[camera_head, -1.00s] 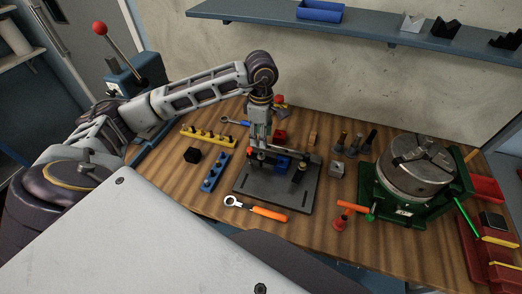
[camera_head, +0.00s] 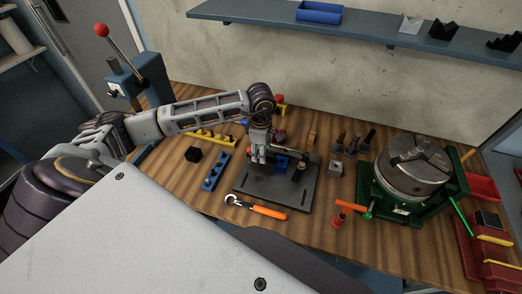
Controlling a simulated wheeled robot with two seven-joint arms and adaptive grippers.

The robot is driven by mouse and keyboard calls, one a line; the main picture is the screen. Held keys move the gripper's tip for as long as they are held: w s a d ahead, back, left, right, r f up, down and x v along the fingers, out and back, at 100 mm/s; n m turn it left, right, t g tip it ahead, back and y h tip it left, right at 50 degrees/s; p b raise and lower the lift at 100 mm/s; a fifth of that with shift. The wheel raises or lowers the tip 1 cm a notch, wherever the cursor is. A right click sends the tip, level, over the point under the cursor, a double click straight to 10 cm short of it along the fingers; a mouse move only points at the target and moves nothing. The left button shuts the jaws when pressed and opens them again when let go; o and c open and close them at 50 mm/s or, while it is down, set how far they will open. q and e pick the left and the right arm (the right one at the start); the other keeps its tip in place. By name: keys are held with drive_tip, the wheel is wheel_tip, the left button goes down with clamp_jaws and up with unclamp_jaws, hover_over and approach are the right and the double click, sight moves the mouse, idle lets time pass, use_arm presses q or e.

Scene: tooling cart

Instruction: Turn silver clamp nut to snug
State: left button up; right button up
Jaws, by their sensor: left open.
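A dark fixture plate (camera_head: 293,200) lies on the wooden bench, with a blue block (camera_head: 282,162) and a dark clamp post (camera_head: 299,172) on it. My left gripper (camera_head: 258,159) reaches down over the plate's left back part, just left of the blue block. It is open, with nothing visibly held. I cannot make out the silver clamp nut; it is too small or hidden by the gripper. Whether the fingers touch anything on the fixture I cannot tell. My right gripper is not in view.
An orange-handled wrench (camera_head: 257,208) lies in front of the plate. A large chuck (camera_head: 412,168) on a green base and an orange-handled tool (camera_head: 345,211) stand right.

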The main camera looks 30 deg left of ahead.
use_arm(q)
drive_tip(key=shift+c, duration=0.4)
clamp_jaws()
drive_tip(key=shift+f+m+b, duration=0.1)
drive_tip(key=shift+m+b, duration=0.4)
drive_tip(key=shift+b, duration=0.35)
drive_tip(key=shift+m, duration=0.3)
drive_tip(key=shift+o, duration=0.4)
unclamp_jaws()
wheel_tip(320, 180, up, 12)
